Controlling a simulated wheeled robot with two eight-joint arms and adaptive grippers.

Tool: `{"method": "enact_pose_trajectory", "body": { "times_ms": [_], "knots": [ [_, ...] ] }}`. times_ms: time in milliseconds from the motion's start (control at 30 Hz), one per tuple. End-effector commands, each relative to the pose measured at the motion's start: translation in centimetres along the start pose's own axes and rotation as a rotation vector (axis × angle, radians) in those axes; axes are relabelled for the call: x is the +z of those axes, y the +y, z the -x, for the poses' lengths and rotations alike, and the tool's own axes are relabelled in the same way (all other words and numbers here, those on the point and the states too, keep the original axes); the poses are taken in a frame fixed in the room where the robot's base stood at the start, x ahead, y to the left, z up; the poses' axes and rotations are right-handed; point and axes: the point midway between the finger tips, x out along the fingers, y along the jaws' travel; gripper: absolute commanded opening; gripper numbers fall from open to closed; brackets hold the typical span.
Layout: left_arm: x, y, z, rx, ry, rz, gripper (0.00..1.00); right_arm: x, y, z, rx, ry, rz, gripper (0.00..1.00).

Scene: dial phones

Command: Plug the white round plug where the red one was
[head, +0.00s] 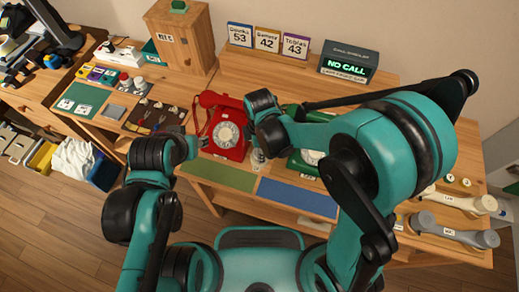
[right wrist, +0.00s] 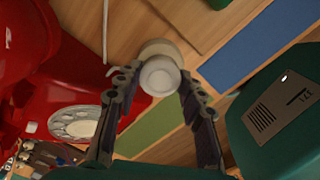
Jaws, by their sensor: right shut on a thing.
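A white round plug (right wrist: 160,75) sits between the fingertips of my right gripper (right wrist: 158,84) in the right wrist view, with a cream round part just behind it. I cannot tell whether the plug is seated in that part. In the head view the small pale piece (head: 258,158) shows below my right gripper (head: 257,146), between the phones. The red dial phone (head: 226,137) stands to its left and the green phone (head: 304,164) to its right, partly hidden by my right arm. My left gripper (head: 188,149) is by the table's left part, its fingers unclear. No red plug can be made out.
A green mat (head: 218,174) and a blue mat (head: 297,198) lie along the front edge. A "NO CALL" display (head: 348,65) and name cards (head: 267,40) stand at the back. Grey and cream handsets (head: 455,235) lie at the right. A wooden cabinet (head: 181,38) stands back left.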

Motion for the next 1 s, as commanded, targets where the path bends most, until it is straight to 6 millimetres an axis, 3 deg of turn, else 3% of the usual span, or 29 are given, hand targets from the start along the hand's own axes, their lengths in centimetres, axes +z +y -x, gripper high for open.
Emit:
{"method": "enact_pose_trajectory", "body": {
  "times_ms": [967,1000],
  "knots": [
    [0.7,0.0,-0.9,0.0,0.0,0.0,0.4,0.0,0.0,-1.3,0.0,0.0,0.0,0.16],
    [0.7,0.0,-0.9,0.0,0.0,0.0,0.4,0.0,0.0,-1.3,0.0,0.0,0.0,0.46]
  ]
}}
